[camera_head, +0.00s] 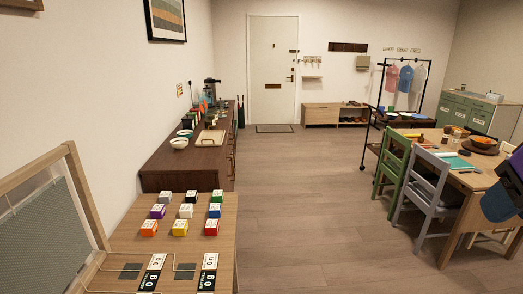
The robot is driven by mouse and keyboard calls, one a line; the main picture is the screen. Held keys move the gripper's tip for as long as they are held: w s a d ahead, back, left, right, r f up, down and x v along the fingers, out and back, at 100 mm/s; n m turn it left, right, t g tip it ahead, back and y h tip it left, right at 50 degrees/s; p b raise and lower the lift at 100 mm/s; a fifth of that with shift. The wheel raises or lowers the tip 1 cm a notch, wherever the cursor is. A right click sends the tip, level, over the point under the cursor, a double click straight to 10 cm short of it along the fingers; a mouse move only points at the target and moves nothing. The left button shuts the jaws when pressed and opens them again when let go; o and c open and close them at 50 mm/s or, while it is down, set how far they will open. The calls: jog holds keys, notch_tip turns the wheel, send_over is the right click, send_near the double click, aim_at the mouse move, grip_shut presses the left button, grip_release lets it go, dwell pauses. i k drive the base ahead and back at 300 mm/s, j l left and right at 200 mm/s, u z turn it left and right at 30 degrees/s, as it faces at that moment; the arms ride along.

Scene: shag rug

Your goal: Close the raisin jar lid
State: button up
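I cannot make out a raisin jar or its lid for certain. Small tan and brown items (458,132) stand on the dining table (478,182) at the right, too small to tell whether a jar is among them. More small items stand on the dark sideboard (158,178) along the left wall, also too small to name surely. A dark blue and black part at the right edge looks like my arm. My gripper's fingers do not show.
A wooden desk (190,238) with several coloured blocks (186,211) is at the near left. A green chair (392,160) and a grey chair (424,190) stand at the dining table's left side. A clothes rack (366,130) is behind. The middle floor (300,210) is clear towards the white door (272,60).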

aim_at(209, 119)
jog(key=i, duration=7.05)
jog(key=i+l+u, duration=0.1)
jog(key=i+u, duration=0.25)
jog(key=i, duration=0.2)
jog(key=i+l+u, duration=0.25)
jog(key=i+u, duration=0.3)
jog(key=u, duration=2.8)
